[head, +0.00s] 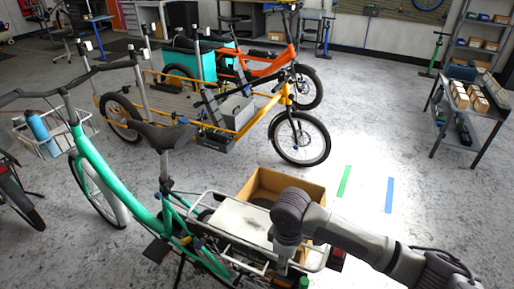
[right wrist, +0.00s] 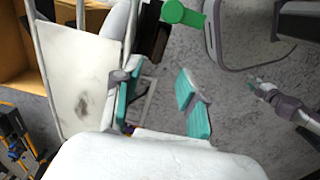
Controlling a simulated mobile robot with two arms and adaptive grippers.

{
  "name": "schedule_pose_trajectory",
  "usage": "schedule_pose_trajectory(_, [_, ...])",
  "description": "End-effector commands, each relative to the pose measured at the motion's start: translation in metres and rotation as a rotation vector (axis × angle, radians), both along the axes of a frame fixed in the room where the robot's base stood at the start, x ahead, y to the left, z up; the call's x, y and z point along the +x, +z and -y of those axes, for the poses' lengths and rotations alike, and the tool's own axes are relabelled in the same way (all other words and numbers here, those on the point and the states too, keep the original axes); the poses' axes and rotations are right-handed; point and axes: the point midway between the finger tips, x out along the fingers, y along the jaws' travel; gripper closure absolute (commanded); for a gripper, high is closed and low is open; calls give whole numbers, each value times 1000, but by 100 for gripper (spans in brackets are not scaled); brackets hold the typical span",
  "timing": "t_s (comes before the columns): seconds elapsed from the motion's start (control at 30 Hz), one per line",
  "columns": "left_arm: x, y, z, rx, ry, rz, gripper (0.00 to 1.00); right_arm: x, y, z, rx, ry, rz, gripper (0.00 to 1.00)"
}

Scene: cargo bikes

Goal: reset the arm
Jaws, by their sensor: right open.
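My right arm (head: 345,232) comes in from the lower right in the head view. My right gripper (head: 284,266) points down over the rear rack (head: 322,258) of the teal bike (head: 122,187). In the right wrist view its two teal-padded fingers (right wrist: 160,103) stand apart with no object seen between them. A pale, smudged panel (head: 240,219) lies on the rack beside the gripper; it also shows in the right wrist view (right wrist: 82,82). I cannot tell whether the gripper touches the rack. My left gripper does not show in the head view.
An open cardboard box (head: 268,182) stands just behind the rack. A yellow cargo bike (head: 240,139) and an orange bike (head: 270,66) stand farther back. A metal shelf table (head: 468,118) is at the right. The floor around the green and blue tape strips (head: 390,195) is clear.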

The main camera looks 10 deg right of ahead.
Motion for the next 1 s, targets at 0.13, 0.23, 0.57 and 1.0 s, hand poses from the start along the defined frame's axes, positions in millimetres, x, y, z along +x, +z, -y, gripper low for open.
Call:
schedule_pose_trajectory(0.13, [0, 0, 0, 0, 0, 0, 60, -9, -5, -9, 26, 3, 4, 58])
schedule_pose_trajectory(0.23, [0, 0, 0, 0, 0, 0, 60, -28, -12, -29, 91, -2, 19, 58])
schedule_pose_trajectory(0.57, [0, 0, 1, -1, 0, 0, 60, -101, -13, -53, 339, -281, 154, 58])
schedule_pose_trajectory(1.0, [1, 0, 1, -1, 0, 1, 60, -165, -10, 35, 255, -681, 272, 58])
